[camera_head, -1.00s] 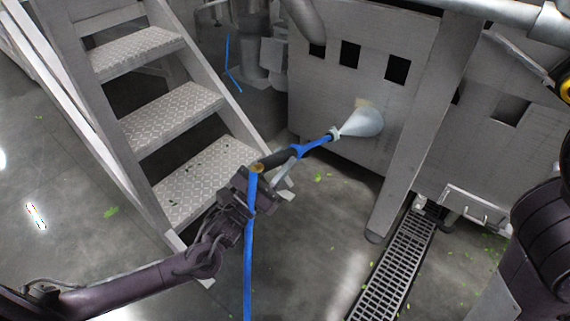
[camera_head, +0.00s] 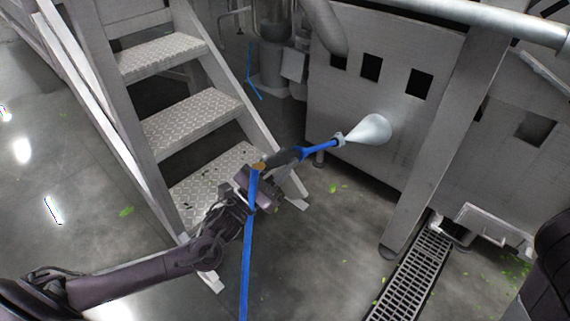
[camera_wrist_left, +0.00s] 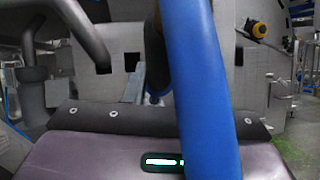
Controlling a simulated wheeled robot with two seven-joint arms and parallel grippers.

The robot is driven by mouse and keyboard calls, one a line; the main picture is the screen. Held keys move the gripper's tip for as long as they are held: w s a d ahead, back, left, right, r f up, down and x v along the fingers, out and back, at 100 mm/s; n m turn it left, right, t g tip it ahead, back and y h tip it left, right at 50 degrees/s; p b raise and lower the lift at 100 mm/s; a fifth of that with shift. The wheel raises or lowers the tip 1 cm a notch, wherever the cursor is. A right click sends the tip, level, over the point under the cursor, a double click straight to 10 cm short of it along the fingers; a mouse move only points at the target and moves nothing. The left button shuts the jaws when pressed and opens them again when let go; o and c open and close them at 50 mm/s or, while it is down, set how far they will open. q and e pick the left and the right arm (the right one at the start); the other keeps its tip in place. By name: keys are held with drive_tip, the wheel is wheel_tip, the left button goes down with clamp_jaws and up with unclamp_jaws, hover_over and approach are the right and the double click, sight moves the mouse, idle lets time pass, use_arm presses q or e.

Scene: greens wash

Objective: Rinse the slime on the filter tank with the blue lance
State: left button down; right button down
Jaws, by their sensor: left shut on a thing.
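The blue lance (camera_head: 318,148) has a dark grip and a blue hose (camera_head: 247,270) that hangs down from it. My left gripper (camera_head: 262,178) is shut on the lance and points it up and right at the grey filter tank (camera_head: 420,135). A pale cone of spray (camera_head: 370,131) widens from the nozzle toward the tank's front wall. I see no clear slime patch on the wall now; the spray covers part of it. In the left wrist view the hose (camera_wrist_left: 205,90) crosses close in front and hides the fingertips. My right gripper is out of view.
Metal steps (camera_head: 195,110) stand left of the lance, close to my left arm. A tank leg (camera_head: 430,150) and a floor drain grate (camera_head: 415,275) lie to the right. Green bits are scattered on the floor. Open floor lies between steps and drain.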

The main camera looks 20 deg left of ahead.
sight(283, 154)
use_arm(q)
drive_tip(key=shift+r, duration=0.2)
drive_tip(key=shift+r+p, duration=2.8)
drive_tip(key=shift+d, duration=0.15)
drive_tip(key=s+d+p, duration=0.2)
drive_tip(key=s+d, duration=0.1)
drive_tip(key=d, duration=0.7)
drive_tip(key=s+d+p, duration=0.3)
drive_tip(key=s+d, duration=0.1)
drive_tip(key=d, duration=0.5)
drive_tip(key=shift+d, duration=0.35)
idle(0.9)
drive_tip(key=shift+s, duration=0.1)
idle(0.5)
drive_tip(key=c, duration=1.9)
unclamp_jaws()
